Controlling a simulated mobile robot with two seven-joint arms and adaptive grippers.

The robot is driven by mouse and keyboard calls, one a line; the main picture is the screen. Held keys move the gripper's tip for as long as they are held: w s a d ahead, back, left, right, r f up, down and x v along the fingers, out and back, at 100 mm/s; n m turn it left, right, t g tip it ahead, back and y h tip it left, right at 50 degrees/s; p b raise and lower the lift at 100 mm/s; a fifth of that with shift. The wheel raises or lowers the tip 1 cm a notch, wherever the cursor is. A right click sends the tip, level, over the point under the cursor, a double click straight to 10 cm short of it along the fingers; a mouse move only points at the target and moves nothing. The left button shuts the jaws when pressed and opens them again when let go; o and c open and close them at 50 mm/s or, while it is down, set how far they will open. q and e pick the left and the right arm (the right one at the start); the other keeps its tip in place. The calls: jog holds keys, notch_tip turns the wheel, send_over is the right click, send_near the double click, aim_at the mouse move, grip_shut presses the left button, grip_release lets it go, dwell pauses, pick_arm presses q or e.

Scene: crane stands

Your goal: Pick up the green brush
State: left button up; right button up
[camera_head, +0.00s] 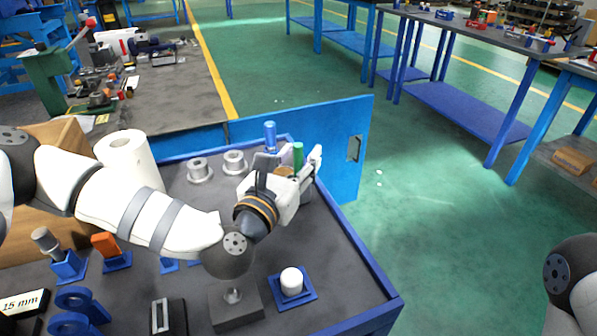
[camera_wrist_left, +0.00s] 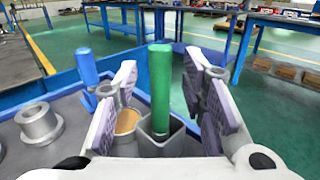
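The green brush (camera_head: 298,155) stands upright at the far right corner of the workbench. In the left wrist view its green handle (camera_wrist_left: 160,85) rises from a grey square holder (camera_wrist_left: 161,143). My left gripper (camera_head: 290,164) is open, with one finger on each side of the handle. In the left wrist view its fingers (camera_wrist_left: 160,102) show gaps to the handle on both sides. The brush's lower end is hidden in the holder. My right gripper is out of view.
A blue-handled tool (camera_head: 270,136) stands just left of the green brush, also in the wrist view (camera_wrist_left: 87,69). Two grey flanged rings (camera_head: 199,170) lie farther left. A paper roll (camera_head: 128,158) stands behind my left arm. A white cylinder (camera_head: 291,281) sits on a blue base near the front.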

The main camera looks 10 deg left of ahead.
pick_arm(q)
grip_shut()
